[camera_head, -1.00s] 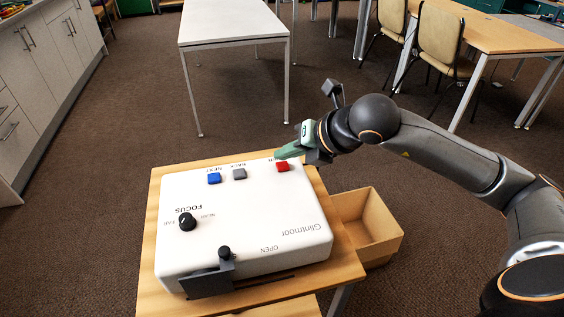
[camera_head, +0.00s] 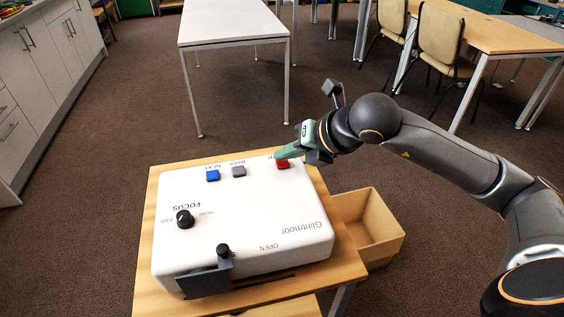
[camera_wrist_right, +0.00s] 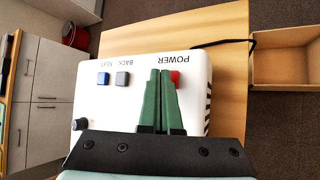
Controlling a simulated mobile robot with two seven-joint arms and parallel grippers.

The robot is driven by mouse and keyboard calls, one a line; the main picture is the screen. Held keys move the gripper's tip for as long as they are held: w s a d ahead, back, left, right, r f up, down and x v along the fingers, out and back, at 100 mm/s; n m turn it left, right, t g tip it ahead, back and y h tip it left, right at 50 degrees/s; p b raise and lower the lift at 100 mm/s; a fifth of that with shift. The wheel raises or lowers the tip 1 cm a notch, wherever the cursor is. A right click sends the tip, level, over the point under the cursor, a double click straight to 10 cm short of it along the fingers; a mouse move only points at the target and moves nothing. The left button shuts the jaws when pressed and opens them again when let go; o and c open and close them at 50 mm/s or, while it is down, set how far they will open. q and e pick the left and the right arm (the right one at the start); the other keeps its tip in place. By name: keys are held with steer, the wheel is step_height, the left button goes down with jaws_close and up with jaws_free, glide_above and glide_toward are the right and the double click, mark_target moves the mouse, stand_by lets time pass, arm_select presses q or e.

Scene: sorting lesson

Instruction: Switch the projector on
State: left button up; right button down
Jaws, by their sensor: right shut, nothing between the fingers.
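The white projector (camera_head: 250,221) lies on a small wooden table. Its red button (camera_head: 283,164) is at the far right of its top and is partly covered by my fingers; in the right wrist view the red button (camera_wrist_right: 175,77) shows beside the word POWER. My right gripper (camera_head: 277,157) is shut and empty, its green fingertips over or beside the red button. In the right wrist view the fingers (camera_wrist_right: 160,76) are together, tips just left of the red button. I cannot tell whether they touch it. My left gripper is not in view.
A blue button (camera_head: 213,175) and a grey button (camera_head: 239,171) sit left of the red one. A focus knob (camera_head: 185,219) and a dark sliding lever (camera_head: 223,251) are nearer. An open wooden box (camera_head: 372,226) stands right of the small table (camera_head: 345,268). A white table (camera_head: 232,24) stands behind.

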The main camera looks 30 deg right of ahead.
mark_target(286, 166)
steer(key=shift+f+b, duration=0.25)
steer(key=shift+b, duration=0.15)
stand_by(0.5)
steer(key=shift+r+p, duration=0.35)
steer(key=shift+r, duration=0.4)
steer(key=shift+r, duration=0.1)
steer(key=shift+r+p, duration=2.05)
steer(key=shift+r, duration=0.85)
